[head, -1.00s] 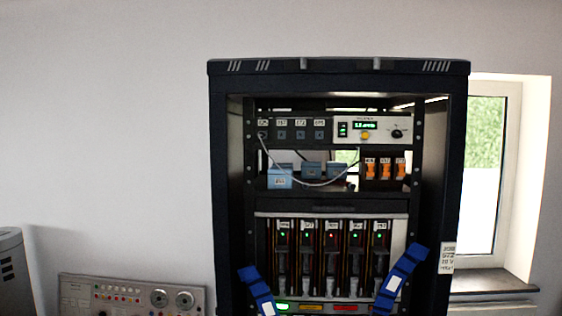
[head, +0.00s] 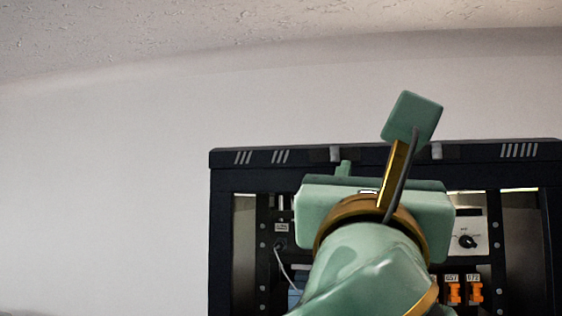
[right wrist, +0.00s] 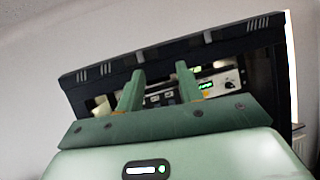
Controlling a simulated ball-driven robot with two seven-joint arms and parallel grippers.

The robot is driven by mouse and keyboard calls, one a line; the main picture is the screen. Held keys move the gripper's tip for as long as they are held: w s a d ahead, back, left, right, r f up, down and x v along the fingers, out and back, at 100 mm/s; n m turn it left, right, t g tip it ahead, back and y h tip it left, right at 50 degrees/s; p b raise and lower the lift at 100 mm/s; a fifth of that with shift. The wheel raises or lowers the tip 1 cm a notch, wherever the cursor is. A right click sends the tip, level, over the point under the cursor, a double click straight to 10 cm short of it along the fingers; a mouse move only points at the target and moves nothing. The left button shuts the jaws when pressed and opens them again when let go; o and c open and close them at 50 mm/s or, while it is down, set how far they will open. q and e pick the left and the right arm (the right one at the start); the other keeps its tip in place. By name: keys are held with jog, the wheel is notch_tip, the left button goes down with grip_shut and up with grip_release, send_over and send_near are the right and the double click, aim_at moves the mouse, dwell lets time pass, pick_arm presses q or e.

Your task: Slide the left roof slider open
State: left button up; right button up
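The left roof slider (head: 336,153) is a small light grey tab on the front edge of the dark cabinet roof (head: 300,156). It also shows in the right wrist view (right wrist: 137,59). My right gripper (head: 370,172) is raised in front of the cabinet, just below the roof edge. In the right wrist view its two green fingers (right wrist: 160,72) stand apart with nothing between them. The left fingertip appears just below the left slider; I cannot tell whether they touch. In the head view one finger is mostly hidden behind the wrist camera stalk. My left gripper is out of view.
A second grey slider tab (head: 436,151) sits farther right on the roof edge. Below the roof are shelves with a white instrument panel (head: 468,236) and orange switches (head: 453,291). My right arm hides the cabinet's middle. The wall left of the cabinet is clear.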

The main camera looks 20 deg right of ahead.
jog(key=w+a+f+n+t+y, duration=0.1)
jog(key=w+a+n+t+y, duration=0.1)
jog(key=n+y, duration=0.15)
jog(key=p, duration=0.6)
send_near(334, 151)
jog(key=x, duration=0.7)
jog(key=shift+w+d+r, duration=0.15)
jog(key=shift+w+r, duration=0.05)
jog(key=shift+r, duration=0.05)
jog(key=shift+w+d, duration=0.3)
jog(key=shift+w, duration=0.1)
jog(key=shift+s+a, duration=0.1)
jog(key=shift+c, duration=0.9)
grip_shut()
